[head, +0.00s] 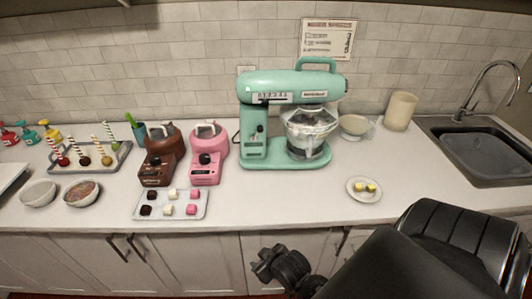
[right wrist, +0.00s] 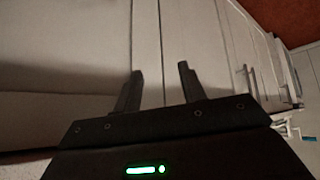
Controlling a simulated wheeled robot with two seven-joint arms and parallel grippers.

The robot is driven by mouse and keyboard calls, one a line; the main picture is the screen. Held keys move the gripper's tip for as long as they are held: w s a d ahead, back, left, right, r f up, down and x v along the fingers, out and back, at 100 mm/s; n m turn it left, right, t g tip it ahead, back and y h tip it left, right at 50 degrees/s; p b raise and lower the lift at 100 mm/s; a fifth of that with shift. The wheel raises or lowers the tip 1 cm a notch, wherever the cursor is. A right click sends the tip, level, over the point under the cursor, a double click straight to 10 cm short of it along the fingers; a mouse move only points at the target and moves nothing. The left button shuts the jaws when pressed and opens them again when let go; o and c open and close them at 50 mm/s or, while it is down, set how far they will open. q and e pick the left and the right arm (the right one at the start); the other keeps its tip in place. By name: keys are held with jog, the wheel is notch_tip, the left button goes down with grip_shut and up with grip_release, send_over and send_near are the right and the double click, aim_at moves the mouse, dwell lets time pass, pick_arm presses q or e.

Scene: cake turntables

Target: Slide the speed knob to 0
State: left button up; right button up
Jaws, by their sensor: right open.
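A mint-green stand mixer (head: 290,88) stands on the counter against the tiled wall, with a glass bowl (head: 312,128) under its head. A strip of small markings (head: 270,98) runs along the side of the mixer's head; I cannot make out the knob's setting. A small dark control (head: 258,129) shows on its column. My right gripper (head: 280,262) is in front of the counter, below its edge and well apart from the mixer. In the right wrist view its two fingers (right wrist: 158,85) are spread and empty, facing pale cabinet fronts. My left gripper is not in view.
A brown machine (head: 160,165) and a pink machine (head: 207,160) stand left of the mixer, behind a tray of sweets (head: 182,213). A plate (head: 355,196) with yellow pieces lies to the right. The counter (head: 275,205) in front of the mixer is clear.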

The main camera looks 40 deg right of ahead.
notch_tip(320, 180, up, 12)
jog(key=t+p, duration=0.1)
jog(key=p, duration=0.1)
jog(key=m+t+h, duration=0.6)
jog(key=t+h, duration=0.4)
jog(key=h, duration=0.2)
send_near(265, 102)
jog(key=f+p+x, duration=0.1)
jog(key=p+x, duration=0.3)
jog(key=x, duration=0.5)
jog(key=shift+w+d+f, duration=0.2)
jog(key=shift+w+d, duration=0.05)
jog(key=shift+d, duration=0.05)
jog(key=shift+n, duration=0.3)
grip_shut()
